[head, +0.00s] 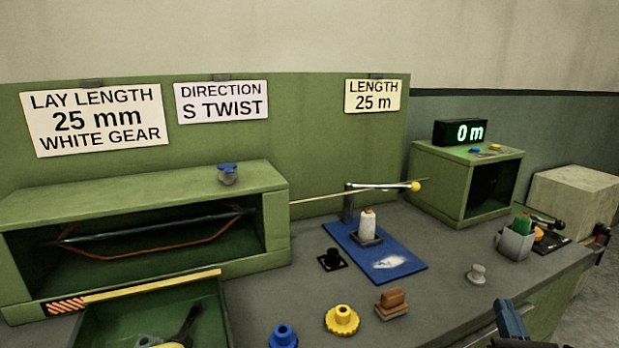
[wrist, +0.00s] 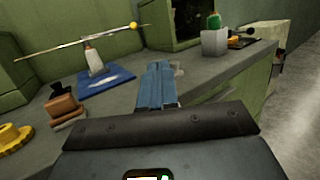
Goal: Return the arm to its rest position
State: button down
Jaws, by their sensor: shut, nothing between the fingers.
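My gripper (head: 511,320) shows at the lower right edge of the head view, near the bench's front edge. In the wrist view its two blue fingers (wrist: 157,84) are pressed together with nothing between them. They point over the grey bench (head: 310,290), with a small grey spool (head: 476,273) just ahead. Most of my arm is outside the head view.
Near my gripper are a brown block (head: 392,303), a yellow gear (head: 342,320) and a blue gear (head: 283,337). A white spool (head: 368,225) stands on a blue mat (head: 405,262). A grey cup (head: 514,243) stands right. An open drawer (head: 150,287) juts out left. Floor shows right.

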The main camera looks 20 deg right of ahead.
jog(key=s+a+f+m+g+y, duration=0.1)
jog(key=s+a+f+m+y, duration=0.25)
jog(key=s+a+m, duration=0.4)
jog(key=s+a+f+m+y, duration=0.35)
jog(key=s+a+m, duration=0.25)
jog(key=a, duration=0.3)
jog(key=s+a+r+m+y, duration=0.2)
jog(key=s+a+m, duration=0.1)
jog(key=s+m, duration=0.4)
jog(key=s+a+r+m+g+y, duration=0.1)
jog(key=s+a+r+m, duration=0.2)
jog(key=s+m, duration=0.4)
jog(key=shift+a+r+m+y, duration=0.2)
jog(key=shift+a+m+y, duration=0.3)
jog(key=shift+m, duration=0.45)
